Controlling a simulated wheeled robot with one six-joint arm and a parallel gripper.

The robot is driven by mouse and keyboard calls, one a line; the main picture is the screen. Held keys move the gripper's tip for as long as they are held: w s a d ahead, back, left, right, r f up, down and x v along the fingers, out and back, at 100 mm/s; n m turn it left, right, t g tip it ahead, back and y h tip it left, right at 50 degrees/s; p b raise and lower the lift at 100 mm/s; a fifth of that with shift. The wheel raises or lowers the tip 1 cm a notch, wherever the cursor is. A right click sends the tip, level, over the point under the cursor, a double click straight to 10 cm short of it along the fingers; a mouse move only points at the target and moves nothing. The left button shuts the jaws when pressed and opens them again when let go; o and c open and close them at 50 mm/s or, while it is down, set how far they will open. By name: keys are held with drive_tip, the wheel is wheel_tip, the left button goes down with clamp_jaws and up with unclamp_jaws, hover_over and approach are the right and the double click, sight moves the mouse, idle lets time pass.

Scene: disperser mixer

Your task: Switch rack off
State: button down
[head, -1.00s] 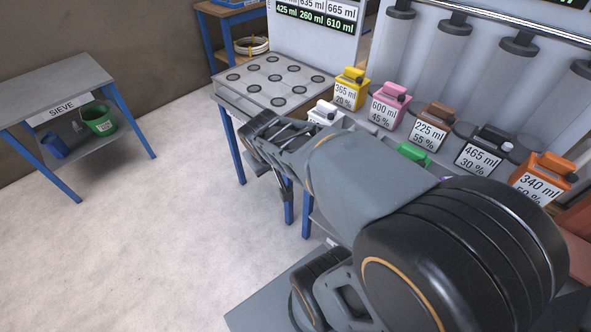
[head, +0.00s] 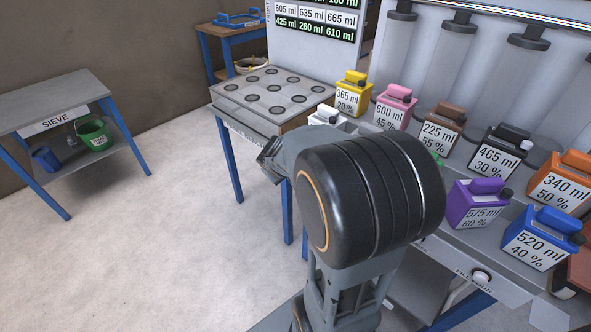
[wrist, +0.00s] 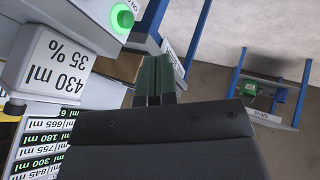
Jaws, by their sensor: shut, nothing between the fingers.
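The rack (head: 455,232) with coloured canisters stands at the right in the head view. In the wrist view a round green-lit button (wrist: 122,19) shows at the top, on a grey panel edge. I cannot tell for certain that it is the rack's switch. My gripper (wrist: 154,75) is shut and empty, below and right of that button in the wrist view and apart from it. In the head view its tip (head: 268,158) shows only in part, left of the rack, as my own arm hides the rest.
A white canister marked 430 ml (wrist: 45,62) is close by at the left in the wrist view. A table with round pads (head: 262,95) stands beside the rack. The sieve table (head: 50,100) is at the far left. The floor between is clear.

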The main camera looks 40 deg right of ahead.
drive_tip(key=w+d+f+b, duration=0.1)
drive_tip(key=w+d+f, duration=0.3)
drive_tip(key=d+f, duration=0.3)
drive_tip(key=shift+w+d+f, duration=0.15)
drive_tip(key=shift+w+d, duration=0.1)
drive_tip(key=shift+w, duration=0.15)
drive_tip(key=shift+w, duration=0.1)
